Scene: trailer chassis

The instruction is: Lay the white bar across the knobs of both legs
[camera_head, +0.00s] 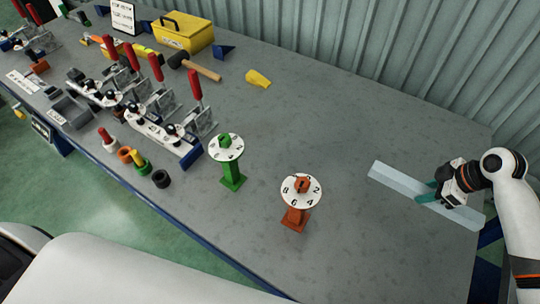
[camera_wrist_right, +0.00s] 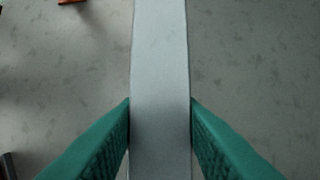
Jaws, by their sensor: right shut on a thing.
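The white bar (camera_head: 393,180) is at the right of the table in the head view. My right gripper (camera_head: 428,197) is shut on it near its middle, with a teal finger on each side. In the right wrist view the bar (camera_wrist_right: 160,60) runs between the fingers of the right gripper (camera_wrist_right: 160,120). The green leg (camera_head: 233,172) and the orange leg (camera_head: 297,212) stand upright on the table, left of the bar. Each has a round white numbered dial with a knob on top: a green knob (camera_head: 224,141) and an orange knob (camera_head: 303,186). My left gripper is not in view.
Clamps with red handles (camera_head: 195,86) line the left part of the grey table (camera_head: 330,120). A yellow toolbox (camera_head: 184,32), a hammer (camera_head: 203,70) and a yellow wedge (camera_head: 258,78) lie toward the back. The table between the orange leg and the bar is clear.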

